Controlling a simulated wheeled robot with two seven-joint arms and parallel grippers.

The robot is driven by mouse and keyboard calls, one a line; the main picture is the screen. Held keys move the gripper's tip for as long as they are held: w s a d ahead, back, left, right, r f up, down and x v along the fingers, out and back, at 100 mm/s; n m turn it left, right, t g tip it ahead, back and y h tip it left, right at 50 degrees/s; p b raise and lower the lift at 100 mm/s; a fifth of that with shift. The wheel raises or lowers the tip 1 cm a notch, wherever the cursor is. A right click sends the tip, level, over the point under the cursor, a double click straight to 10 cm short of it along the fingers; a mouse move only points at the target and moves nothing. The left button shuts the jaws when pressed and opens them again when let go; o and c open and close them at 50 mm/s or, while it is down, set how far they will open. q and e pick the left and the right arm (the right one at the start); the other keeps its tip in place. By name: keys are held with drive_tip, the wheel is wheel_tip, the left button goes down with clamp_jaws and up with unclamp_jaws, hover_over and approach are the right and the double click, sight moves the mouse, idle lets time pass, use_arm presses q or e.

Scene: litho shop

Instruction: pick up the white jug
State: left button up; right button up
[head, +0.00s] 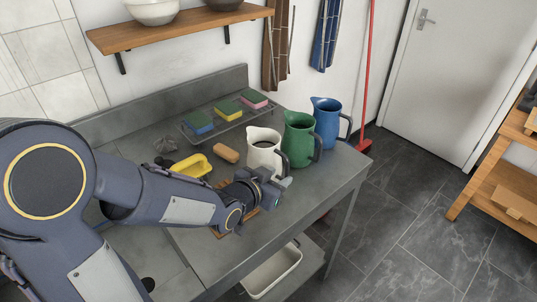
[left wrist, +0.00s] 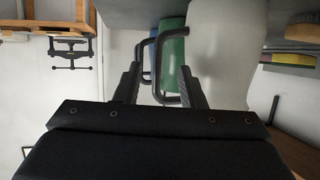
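My right gripper is in neither view.
A green jug (head: 299,140) and a blue jug (head: 327,124) stand close to the right. A tan sponge (head: 226,153), a yellow brush (head: 191,166) and a rack (head: 213,120) of sponges lie left and behind. A wooden shelf (head: 178,29) hangs above.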

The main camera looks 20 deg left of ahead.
use_arm(q)
drive_tip(key=shift+x, duration=0.85)
drive_tip(key=x, duration=0.5)
drive_tip(key=shift+d+p, duration=0.1)
drive_tip(key=shift+p, duration=0.3)
drive_tip(key=shift+c, duration=0.2)
drive_tip(key=shift+r, duration=0.1)
clamp_jaws()
